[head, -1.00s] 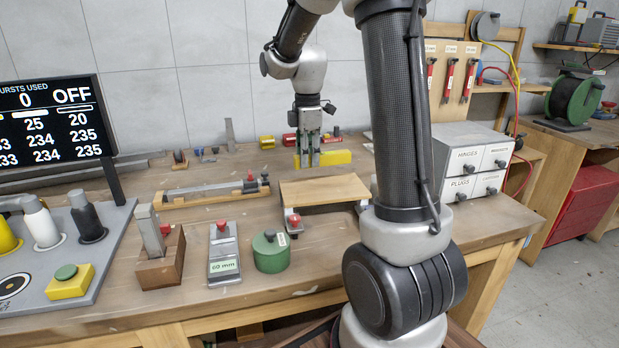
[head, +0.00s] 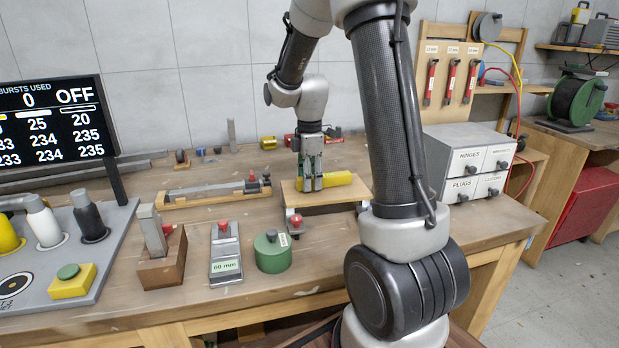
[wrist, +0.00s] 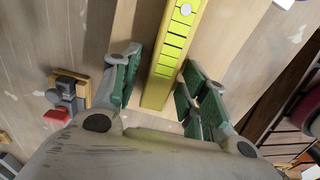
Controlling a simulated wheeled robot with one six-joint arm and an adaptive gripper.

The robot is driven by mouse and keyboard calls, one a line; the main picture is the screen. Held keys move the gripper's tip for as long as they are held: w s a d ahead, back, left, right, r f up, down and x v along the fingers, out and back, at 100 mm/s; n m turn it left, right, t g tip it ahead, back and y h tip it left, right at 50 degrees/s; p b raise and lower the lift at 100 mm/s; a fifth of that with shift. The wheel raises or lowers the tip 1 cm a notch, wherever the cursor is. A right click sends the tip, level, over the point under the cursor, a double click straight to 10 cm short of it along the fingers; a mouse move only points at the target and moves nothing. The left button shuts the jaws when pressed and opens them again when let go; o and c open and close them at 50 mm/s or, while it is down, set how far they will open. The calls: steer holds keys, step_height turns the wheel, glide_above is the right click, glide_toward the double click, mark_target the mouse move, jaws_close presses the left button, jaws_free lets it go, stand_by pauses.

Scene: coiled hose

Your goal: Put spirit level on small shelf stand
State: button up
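The yellow spirit level (head: 337,179) lies flat on the wooden top of the small shelf stand (head: 350,194). In the wrist view the level (wrist: 176,45) runs up and away along the board, its near end between my fingers. My gripper (head: 311,188) points down over the shelf top at the level's left end. The wrist view shows my gripper (wrist: 158,92) with its green finger pads apart, one on each side of the level, with bare wood visible between pads and level. The gripper body hides the near part of the shelf.
A clamp with a red knob (head: 294,221) sits at the shelf's front left. A drawer cabinet (head: 466,158) stands to the right. A wooden rack with a metal bar (head: 212,192) lies left.

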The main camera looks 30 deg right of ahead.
step_height(320, 180, up, 12)
steer(key=s+a+r+m+t, duration=0.1)
steer(key=s+a+m+t, duration=0.1)
steer(key=s+m, duration=0.5)
steer(key=s+a+r+m+t, duration=0.1)
steer(key=s+m, duration=0.6)
steer(key=s, duration=0.9)
steer(key=shift+s+a+r+m+t, duration=0.15)
steer(key=shift+s+a+m+t, duration=0.25)
steer(key=shift+a+t, duration=0.5)
